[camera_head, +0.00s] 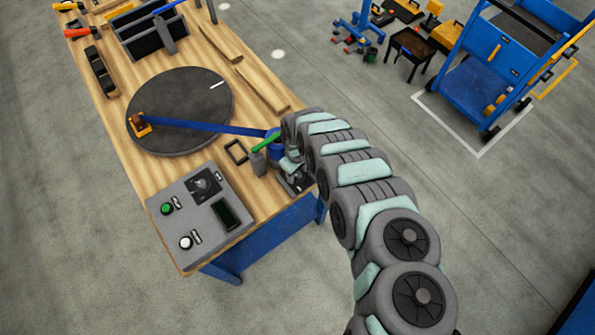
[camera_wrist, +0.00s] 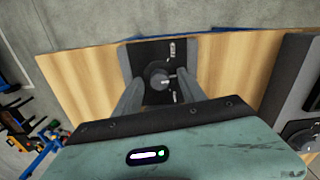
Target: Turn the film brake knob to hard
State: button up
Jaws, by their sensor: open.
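The knob (camera_wrist: 158,78) is dark and round, with a pale mark on its right side in the wrist view. It sits on a black plate (camera_wrist: 150,54) with small white markings at its upper and lower right, too small to read. My gripper (camera_wrist: 161,76) is open, with its two grey fingers on either side of the knob. I cannot tell whether they touch it. In the head view the plate (camera_head: 301,185) shows at the bench's right edge beside my gripper (camera_head: 291,169), and the knob is hidden there.
A grey control box (camera_head: 220,221) with a green button, a white button and a dial stands at the bench's near end. A dark turntable (camera_head: 190,90) lies behind it, with a blue strip (camera_head: 205,127) running toward my gripper. A green-topped grey item (camera_head: 258,163) stands close by.

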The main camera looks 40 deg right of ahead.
grip_shut()
dwell(0.6)
